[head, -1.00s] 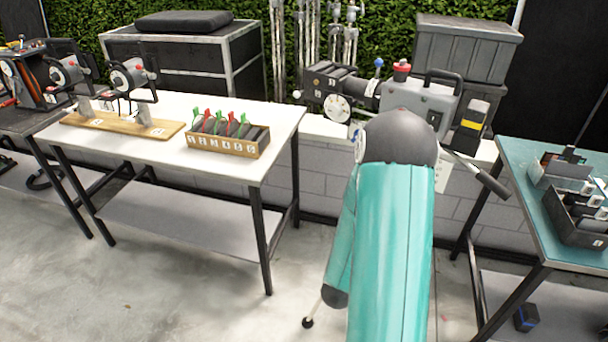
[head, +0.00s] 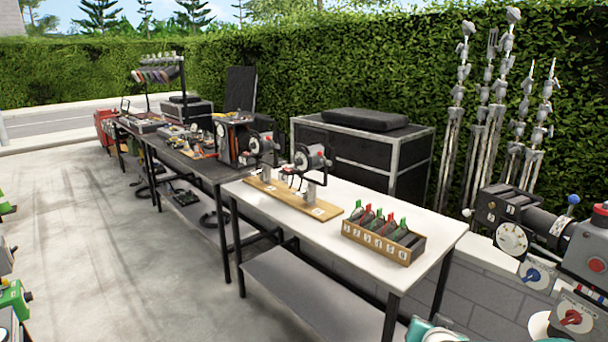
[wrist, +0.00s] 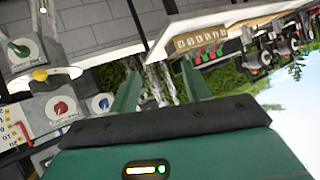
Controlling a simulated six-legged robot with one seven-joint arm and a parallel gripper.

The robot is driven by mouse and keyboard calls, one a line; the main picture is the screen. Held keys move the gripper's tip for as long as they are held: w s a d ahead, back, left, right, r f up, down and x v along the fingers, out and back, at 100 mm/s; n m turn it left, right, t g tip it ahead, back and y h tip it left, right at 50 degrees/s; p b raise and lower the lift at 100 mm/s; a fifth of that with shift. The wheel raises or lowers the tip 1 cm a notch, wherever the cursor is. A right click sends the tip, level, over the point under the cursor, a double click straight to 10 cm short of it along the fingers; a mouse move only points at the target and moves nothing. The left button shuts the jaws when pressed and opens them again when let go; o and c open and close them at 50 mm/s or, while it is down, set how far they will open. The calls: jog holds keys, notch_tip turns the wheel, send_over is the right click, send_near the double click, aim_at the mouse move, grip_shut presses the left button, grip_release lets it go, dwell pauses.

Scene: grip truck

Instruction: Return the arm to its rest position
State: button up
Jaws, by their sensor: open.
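My gripper (wrist: 158,76) shows in the wrist view as two green fingers standing apart with nothing between them, so it is open and empty. The wrist picture is upside down, with sky at the bottom. Beyond the fingers are poles of light stands and hedge. In the head view only a small teal and white piece of my arm shows at the bottom edge, right of the middle; the rest of the arm is out of that view.
A white table (head: 438,222) holds a numbered wooden box (head: 385,243) of coloured clips. A camera rig (head: 560,250) with knobs stands at the right edge. Dark tables run back left. Several stands (head: 490,120) lean by the hedge.

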jog(key=s+a+r+n+g+y, duration=0.2)
jog(key=s+a, duration=0.4)
jog(key=s, duration=0.3)
jog(key=s+a+r+n+g+y, duration=0.1)
jog(key=s+a+r+n+g, duration=0.2)
jog(key=s+a+r, duration=0.4)
jog(key=s+n, duration=0.1)
jog(key=s, duration=0.1)
jog(key=shift+s+g+y, duration=0.3)
jog(key=shift+s+y, duration=0.1)
jog(key=shift+r, duration=0.1)
jog(key=shift+c, duration=1.3)
jog(key=shift+d, duration=0.2)
